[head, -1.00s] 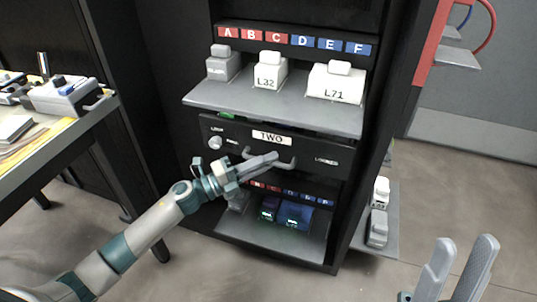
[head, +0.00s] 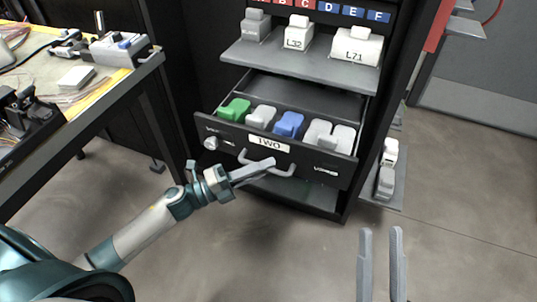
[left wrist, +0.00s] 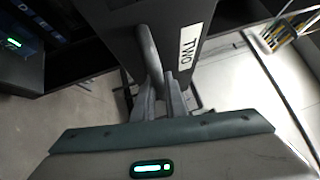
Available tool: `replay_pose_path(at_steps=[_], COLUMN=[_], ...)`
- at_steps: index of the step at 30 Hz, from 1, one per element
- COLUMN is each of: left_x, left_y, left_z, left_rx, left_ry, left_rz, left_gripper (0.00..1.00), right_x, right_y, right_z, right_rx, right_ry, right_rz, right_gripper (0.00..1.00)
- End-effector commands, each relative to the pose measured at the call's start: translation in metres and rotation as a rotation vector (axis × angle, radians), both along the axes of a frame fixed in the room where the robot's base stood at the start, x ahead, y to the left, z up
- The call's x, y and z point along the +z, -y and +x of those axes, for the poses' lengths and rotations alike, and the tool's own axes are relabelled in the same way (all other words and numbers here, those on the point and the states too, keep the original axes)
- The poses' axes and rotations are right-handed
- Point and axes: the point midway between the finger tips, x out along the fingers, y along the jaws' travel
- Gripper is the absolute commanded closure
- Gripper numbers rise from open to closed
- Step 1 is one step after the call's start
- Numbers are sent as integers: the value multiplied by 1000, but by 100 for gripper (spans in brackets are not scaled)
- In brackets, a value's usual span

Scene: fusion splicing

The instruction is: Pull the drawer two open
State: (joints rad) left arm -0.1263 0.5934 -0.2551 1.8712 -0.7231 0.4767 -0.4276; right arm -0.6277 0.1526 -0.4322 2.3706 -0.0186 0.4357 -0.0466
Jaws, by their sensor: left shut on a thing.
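Drawer two (head: 335,172), a black drawer with a white "TWO" label (head: 269,143), stands pulled out of the cabinet. A green block, a blue block and several grey and white ones show inside it. My left gripper (head: 268,165) is shut on the grey bar handle (head: 284,169) on the drawer front. In the left wrist view the handle (left wrist: 148,50) runs down between the two fingers (left wrist: 165,100), beside the "TWO" label. My right gripper (head: 382,240) is open and empty in front of the cabinet, at the bottom right.
A grey shelf (head: 300,66) above the drawer bears boxes marked L32 (head: 298,34) and L71 (head: 357,46). A worktable (head: 100,85) with devices stands at the left. A low side shelf (head: 394,195) holds small items. The floor before the cabinet is clear.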

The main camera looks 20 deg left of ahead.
Motion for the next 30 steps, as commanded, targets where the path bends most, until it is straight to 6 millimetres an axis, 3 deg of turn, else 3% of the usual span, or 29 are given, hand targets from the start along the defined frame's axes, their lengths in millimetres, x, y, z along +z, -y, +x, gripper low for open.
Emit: replay_pose_path(at_steps=[12,13,14,30], left_x=[0,0,0,0], left_y=[-1,-1,-1,-2], left_z=[-4,-4,-4,-6], left_rx=[1,1,1,0], left_ry=[0,0,0,0], left_rz=[0,0,0,0], left_gripper=[100,86,81,81], right_x=[-4,-4,-4,-3], right_y=[-2,-2,-2,-2], right_z=[-1,-1,-1,-1], right_rx=[4,4,4,4], right_ry=[-18,-18,-18,-17], right_rz=[-4,-4,-4,-4], right_gripper=[69,69,69,69])
